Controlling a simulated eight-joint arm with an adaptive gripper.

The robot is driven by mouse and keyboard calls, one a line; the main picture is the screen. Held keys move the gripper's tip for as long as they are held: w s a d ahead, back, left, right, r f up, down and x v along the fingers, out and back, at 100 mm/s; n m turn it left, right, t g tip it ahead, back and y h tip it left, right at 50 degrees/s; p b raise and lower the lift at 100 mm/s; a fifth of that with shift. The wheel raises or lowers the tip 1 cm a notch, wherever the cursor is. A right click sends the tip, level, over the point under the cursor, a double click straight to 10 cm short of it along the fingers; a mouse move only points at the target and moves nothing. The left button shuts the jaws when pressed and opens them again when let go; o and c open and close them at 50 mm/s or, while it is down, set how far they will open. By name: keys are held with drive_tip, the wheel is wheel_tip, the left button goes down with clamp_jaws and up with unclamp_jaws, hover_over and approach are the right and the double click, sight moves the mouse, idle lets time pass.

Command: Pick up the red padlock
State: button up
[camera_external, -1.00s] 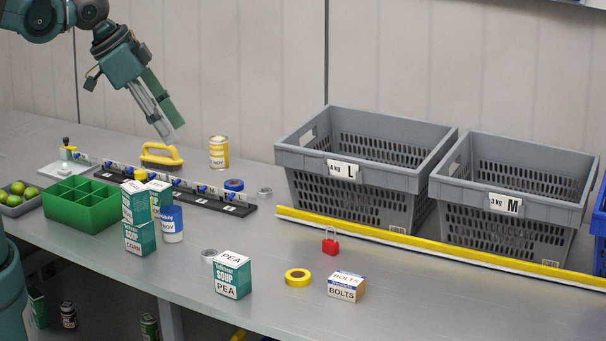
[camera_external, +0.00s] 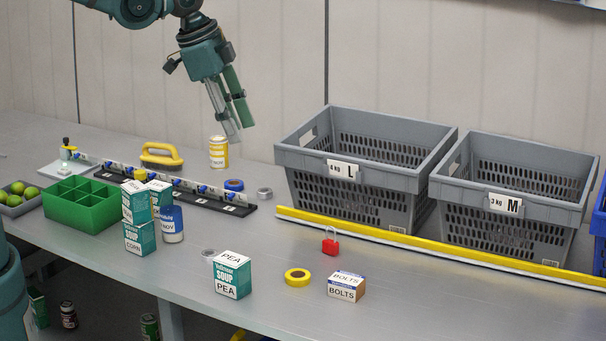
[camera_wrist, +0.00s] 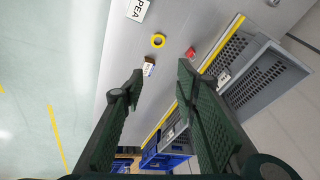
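The red padlock (camera_external: 331,246) stands on the grey table, in front of the yellow strip below the grey L tote, with its shackle upward.
The grey L tote (camera_external: 424,180) and grey M tote (camera_external: 452,170) stand behind the yellow strip (camera_external: 440,247). Yellow tape (camera_external: 287,278), a bolts box (camera_external: 346,286) and a pea soup box (camera_external: 232,275) are near the padlock. The table between padlock and soup box is mostly clear.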

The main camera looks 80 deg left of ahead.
drive_tip(key=w+a+f+m+g, duration=0.1)
drive_tip(key=w+a+f+m, duration=0.15)
drive_tip(key=w+f, duration=0.45)
drive_tip(key=m+g+b, duration=0.2)
drive_tip(key=m+g, duration=0.1)
drive_tip(key=m, duration=0.1)
hover_over(331, 240)
drive_tip(key=shift+n, duration=0.25)
drive_tip(key=f, duration=2)
drive_tip(key=shift+s+d+f, duration=0.15)
drive_tip(key=shift+d+f, duration=0.05)
drive_tip(key=shift+d, duration=0.2)
drive_tip(key=shift+w+a+f, duration=0.2)
drive_tip(key=shift+f, duration=0.4)
drive_tip(key=shift+f, duration=1.25)
